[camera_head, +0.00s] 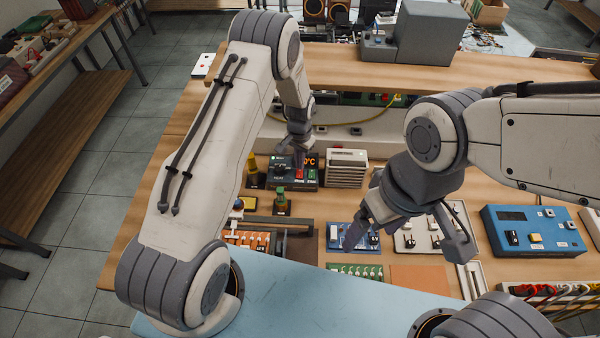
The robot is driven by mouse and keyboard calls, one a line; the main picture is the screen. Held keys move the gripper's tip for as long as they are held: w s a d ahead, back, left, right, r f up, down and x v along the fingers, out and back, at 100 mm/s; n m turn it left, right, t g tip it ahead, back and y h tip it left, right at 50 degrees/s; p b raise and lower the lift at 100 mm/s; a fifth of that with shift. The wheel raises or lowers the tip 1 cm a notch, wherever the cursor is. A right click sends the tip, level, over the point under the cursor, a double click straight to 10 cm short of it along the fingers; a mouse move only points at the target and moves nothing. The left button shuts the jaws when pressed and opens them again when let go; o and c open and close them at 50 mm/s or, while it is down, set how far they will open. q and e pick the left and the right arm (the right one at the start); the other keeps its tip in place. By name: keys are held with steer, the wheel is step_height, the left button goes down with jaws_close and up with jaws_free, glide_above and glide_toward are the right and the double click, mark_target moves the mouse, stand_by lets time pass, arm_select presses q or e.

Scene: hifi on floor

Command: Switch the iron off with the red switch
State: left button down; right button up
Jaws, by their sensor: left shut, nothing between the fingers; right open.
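A black station box (282,183) with an orange lit display ending in "°C" stands on the workbench left of centre. A small red switch (299,174) shows on its front, beside a green part. My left gripper (300,157) is shut and empty, pointing down right at the top of the box, close above the red switch. Whether it touches is too small to tell, and it hides part of the display. My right gripper (408,243) is open and empty, over the blue and white boards right of centre. I cannot make out the iron itself.
A white slatted block (346,168) stands right of the box. Small bottles (281,203) stand in front of it. A blue instrument box (530,231) sits at the right. A raised shelf (340,68) with a grey machine (430,33) runs behind.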

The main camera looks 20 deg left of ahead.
arm_select(q)
steer(key=shift+f+b, duration=0.75)
steer(key=shift+f, duration=0.15)
stand_by(0.5)
steer(key=shift+r+p, duration=2.2)
steer(key=shift+r, duration=1.35)
steer(key=s+d+r+m+b, duration=0.2)
steer(key=s+d+r+b, duration=0.4)
steer(key=s+d+r, duration=0.6)
steer(key=s+r+b, duration=0.2)
steer(key=s, duration=0.8)
steer(key=s+a+r+m+h+b, duration=0.1)
steer(key=s+r+b, duration=0.1)
steer(key=s, duration=0.8)
steer(key=shift+s+a+b, duration=0.3)
steer(key=shift+b, duration=0.15)
